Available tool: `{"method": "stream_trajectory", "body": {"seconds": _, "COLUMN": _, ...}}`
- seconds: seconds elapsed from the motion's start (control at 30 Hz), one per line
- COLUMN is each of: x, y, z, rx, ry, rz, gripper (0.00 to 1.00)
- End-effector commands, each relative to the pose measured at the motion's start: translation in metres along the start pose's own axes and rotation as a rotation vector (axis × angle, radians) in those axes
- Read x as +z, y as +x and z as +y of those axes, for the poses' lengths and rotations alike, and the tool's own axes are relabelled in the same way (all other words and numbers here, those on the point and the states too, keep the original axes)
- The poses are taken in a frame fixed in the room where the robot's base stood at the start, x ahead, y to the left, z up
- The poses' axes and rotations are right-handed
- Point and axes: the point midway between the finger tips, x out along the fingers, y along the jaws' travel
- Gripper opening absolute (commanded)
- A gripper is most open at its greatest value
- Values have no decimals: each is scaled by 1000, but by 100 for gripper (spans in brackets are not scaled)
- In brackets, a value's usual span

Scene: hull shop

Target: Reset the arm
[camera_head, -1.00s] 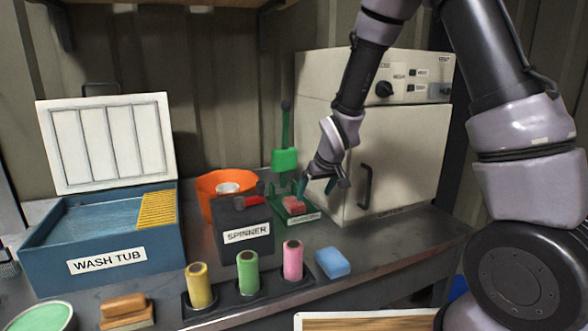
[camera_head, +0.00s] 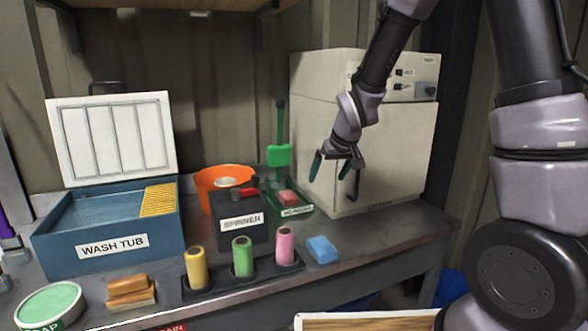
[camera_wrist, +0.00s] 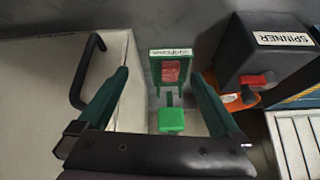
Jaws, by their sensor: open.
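My gripper (camera_head: 331,171) is open and empty. In the head view it hangs in the air in front of the white cabinet (camera_head: 378,150), above the bench and to the right of the green press (camera_head: 279,157). In the wrist view its two green fingers (camera_wrist: 162,105) stand wide apart. Between and beyond them are the green press (camera_wrist: 172,119) and a red block (camera_wrist: 172,72) on its base. The red block also shows in the head view (camera_head: 288,198), lying on the press base, apart from my fingers.
The black spinner box (camera_head: 240,222) and orange bowl (camera_head: 208,179) stand left of the press. The blue wash tub (camera_head: 62,246) is far left. Yellow, green and pink rolls stand in a black rack (camera_head: 196,291). A blue sponge (camera_head: 322,249) lies near the bench's front edge.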

Motion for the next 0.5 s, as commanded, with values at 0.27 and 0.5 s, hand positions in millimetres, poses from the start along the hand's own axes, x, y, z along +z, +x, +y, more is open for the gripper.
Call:
{"method": "stream_trajectory", "body": {"seconds": 0.27, "x": -5, "y": -78, "z": 32, "rx": 7, "ry": 139, "rz": 25, "gripper": 100}}
{"method": "stream_trajectory", "body": {"seconds": 0.5, "x": 18, "y": -184, "z": 65, "rx": 10, "ry": 327, "rz": 60, "gripper": 100}}
